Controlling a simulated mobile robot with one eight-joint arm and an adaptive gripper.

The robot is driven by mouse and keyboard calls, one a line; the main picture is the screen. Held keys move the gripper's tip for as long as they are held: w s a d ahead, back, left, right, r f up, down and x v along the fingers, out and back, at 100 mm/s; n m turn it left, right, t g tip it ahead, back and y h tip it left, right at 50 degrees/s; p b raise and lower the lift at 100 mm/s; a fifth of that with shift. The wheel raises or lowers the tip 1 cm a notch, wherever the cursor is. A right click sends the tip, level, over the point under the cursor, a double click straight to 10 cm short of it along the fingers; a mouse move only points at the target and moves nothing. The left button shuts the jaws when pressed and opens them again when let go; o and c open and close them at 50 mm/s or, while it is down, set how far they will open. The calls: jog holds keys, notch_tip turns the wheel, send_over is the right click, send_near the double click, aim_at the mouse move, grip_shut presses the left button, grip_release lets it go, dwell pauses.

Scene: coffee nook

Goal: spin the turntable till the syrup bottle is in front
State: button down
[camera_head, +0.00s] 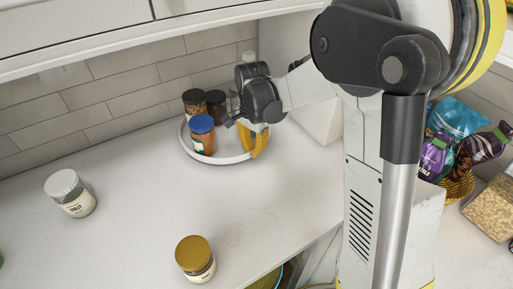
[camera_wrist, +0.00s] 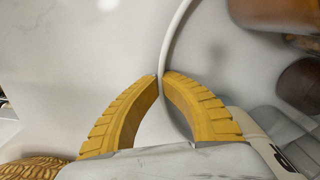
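The white round turntable (camera_head: 228,161) stands near the back wall with several jars on it. A blue-lidded jar (camera_head: 202,136) is at its front left, with two dark-lidded jars (camera_head: 193,103) (camera_head: 216,102) behind. I cannot pick out the syrup bottle for sure; my arm hides the turntable's right back part. My gripper (camera_head: 258,150) is at the turntable's right front edge. In the wrist view the yellow fingertips (camera_wrist: 161,76) are closed together with the thin white rim (camera_wrist: 174,28) between them.
A white-lidded jar (camera_head: 70,193) stands at the left of the counter and a gold-lidded jar (camera_head: 195,259) near its front edge. Snack bags (camera_head: 455,122) in a basket and a clear container (camera_head: 492,208) are at the right.

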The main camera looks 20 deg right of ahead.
aim_at(212, 158)
jog(key=shift+s+a+m, duration=0.2)
jog(key=shift+a+m, duration=0.4)
jog(key=shift+a, duration=0.25)
jog(key=shift+s+a+m, duration=0.2)
jog(key=shift+a+m, duration=0.4)
jog(key=shift+a, duration=0.2)
jog(key=shift+a+m, duration=1.2)
jog(key=shift+a, duration=0.45)
jog(key=shift+w+a+m+p, duration=0.15)
jog(key=shift+a+m+p, duration=0.15)
jog(key=shift+a+m, duration=0.85)
jog(key=shift+w+a+m, duration=0.25)
jog(key=shift+a+m, duration=0.15)
jog(key=shift+a, duration=0.2)
jog(key=shift+w+a+m, duration=0.2)
jog(key=shift+a+m, duration=0.15)
jog(key=shift+a, duration=0.25)
jog(key=shift+w+a+m, duration=0.25)
jog(key=shift+a+m, duration=0.15)
jog(key=shift+a, duration=0.3)
jog(key=c, duration=1.6)
grip_release()
